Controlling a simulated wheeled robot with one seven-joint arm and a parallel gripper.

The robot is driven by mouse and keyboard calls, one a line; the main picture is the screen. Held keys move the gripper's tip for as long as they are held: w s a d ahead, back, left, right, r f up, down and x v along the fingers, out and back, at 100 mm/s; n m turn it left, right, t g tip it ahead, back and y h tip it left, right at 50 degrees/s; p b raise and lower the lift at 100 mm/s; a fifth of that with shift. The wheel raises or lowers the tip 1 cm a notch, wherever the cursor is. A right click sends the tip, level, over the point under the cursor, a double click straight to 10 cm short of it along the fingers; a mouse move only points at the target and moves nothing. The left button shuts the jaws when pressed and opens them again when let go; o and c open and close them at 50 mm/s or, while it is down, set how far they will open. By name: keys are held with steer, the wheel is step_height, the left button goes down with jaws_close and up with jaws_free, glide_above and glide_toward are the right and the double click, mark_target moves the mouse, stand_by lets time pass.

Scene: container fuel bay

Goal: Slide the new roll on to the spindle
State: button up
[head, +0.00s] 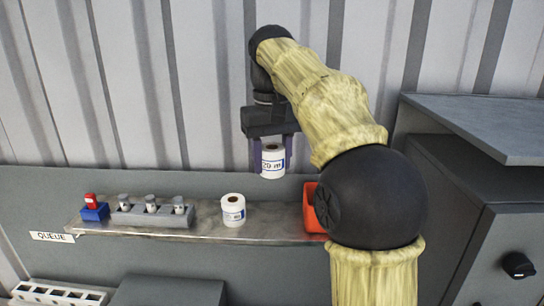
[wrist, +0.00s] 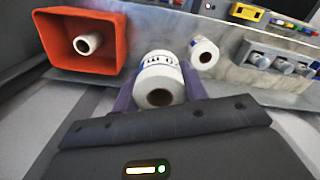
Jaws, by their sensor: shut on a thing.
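My gripper (head: 271,152) is shut on a white paper roll (head: 273,166) with a blue-printed label. It holds the roll upright, raised above the shelf. In the wrist view, the held roll (wrist: 160,86) sits between the purple fingers, its dark core hole facing the camera. A second white roll (head: 233,211) stands on the shelf, left of and below my gripper; it also shows in the wrist view (wrist: 204,53). I cannot make out a spindle in either view.
The metal shelf (head: 275,231) also carries an orange bin (head: 312,222) with a small white core (wrist: 88,43) inside, partly behind my arm. A grey holder (head: 150,217) with several cylinders and a blue block (head: 95,212) stand left. A dark cabinet (head: 510,240) is at right.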

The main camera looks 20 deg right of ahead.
step_height(320, 180, up, 4)
steer(key=p, duration=0.4)
stand_by(1.5)
